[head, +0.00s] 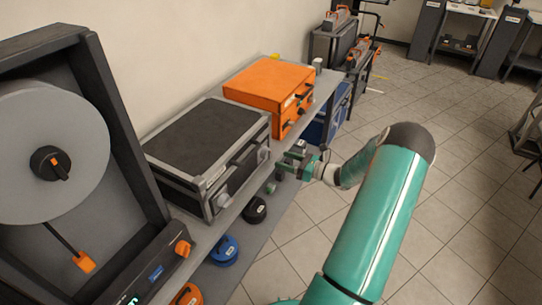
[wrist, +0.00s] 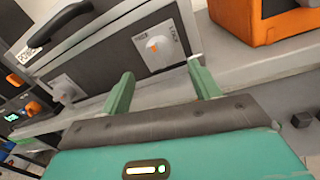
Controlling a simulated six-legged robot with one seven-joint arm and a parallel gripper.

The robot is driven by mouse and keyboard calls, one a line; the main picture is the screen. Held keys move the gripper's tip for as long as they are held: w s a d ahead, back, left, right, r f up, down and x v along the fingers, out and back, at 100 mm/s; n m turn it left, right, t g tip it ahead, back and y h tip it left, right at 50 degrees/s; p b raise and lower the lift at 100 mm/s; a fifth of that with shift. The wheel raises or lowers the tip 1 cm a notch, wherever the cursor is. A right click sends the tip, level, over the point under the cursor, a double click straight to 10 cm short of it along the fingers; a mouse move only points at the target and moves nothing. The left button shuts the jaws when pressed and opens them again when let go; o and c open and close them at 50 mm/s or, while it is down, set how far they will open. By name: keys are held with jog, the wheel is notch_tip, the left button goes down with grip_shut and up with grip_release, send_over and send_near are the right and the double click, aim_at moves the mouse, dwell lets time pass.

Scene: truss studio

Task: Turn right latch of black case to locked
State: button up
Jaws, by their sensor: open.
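The black case (head: 205,140) with grey metal edges lies closed on the grey shelf, its front facing my arm. It has a dark handle (head: 243,157) between two latches on its front. The right latch (wrist: 158,45) is a pale knob on a light square plate with small printed labels, too blurred to read surely. The left latch (wrist: 66,88) is a similar knob on its own plate. My gripper (wrist: 161,92) is open and empty, its green fingers pointing at the case front just below the right latch, apart from the knob.
An orange case (head: 268,82) stands beside the black case on the same shelf (head: 240,205). A reel machine (head: 50,150) stands at the left. Black and blue round items (head: 225,249) sit on the lower level. The tiled floor on the right is open.

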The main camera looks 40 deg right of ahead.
aim_at(267, 153)
jog(key=x, duration=0.6)
jog(key=c, duration=1)
